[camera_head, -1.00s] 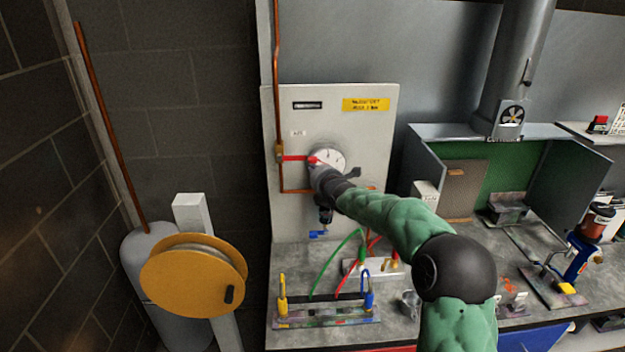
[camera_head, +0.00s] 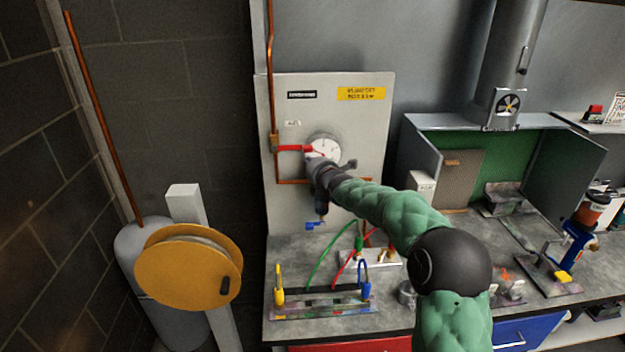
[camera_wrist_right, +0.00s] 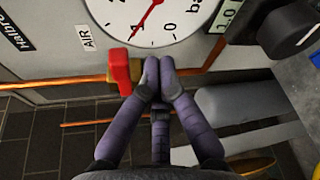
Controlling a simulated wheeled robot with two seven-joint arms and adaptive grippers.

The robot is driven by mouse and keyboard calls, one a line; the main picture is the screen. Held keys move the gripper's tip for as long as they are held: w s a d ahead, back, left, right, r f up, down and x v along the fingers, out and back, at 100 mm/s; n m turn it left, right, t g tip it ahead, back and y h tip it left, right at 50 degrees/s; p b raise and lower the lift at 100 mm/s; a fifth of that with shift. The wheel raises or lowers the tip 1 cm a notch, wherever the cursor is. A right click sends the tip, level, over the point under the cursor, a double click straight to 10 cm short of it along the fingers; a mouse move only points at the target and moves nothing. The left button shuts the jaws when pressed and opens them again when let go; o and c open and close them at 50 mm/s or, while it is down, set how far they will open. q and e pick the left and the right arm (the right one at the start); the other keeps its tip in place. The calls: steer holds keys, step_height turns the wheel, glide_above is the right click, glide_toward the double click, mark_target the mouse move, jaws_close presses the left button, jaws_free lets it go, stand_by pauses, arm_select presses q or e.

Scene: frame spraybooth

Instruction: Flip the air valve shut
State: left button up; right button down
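The red lever of the air valve (camera_head: 292,148) sticks out horizontally to the right from the copper pipe on the grey panel. Its end reaches the left edge of the white pressure gauge (camera_head: 325,149). My right gripper (camera_head: 312,164) is just below and beside the lever's end, in front of the panel. In the right wrist view its two fingertips (camera_wrist_right: 158,66) are together with nothing visible between them. The red lever (camera_wrist_right: 121,70) is close to the left of them; whether they touch is unclear. My left gripper is out of view.
A blue-handled valve (camera_head: 315,226) hangs below my right gripper. An orange reel (camera_head: 185,270) is at left. A green-backed booth (camera_head: 525,160) is at right.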

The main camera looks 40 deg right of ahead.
steer(key=s+a+b, duration=0.1)
steer(key=s+a, duration=0.4)
steer(key=s, duration=0.2)
steer(key=shift+s+a+r, duration=0.2)
steer(key=shift+s+r, duration=0.1)
steer(key=shift+s, duration=0.1)
stand_by(0.8)
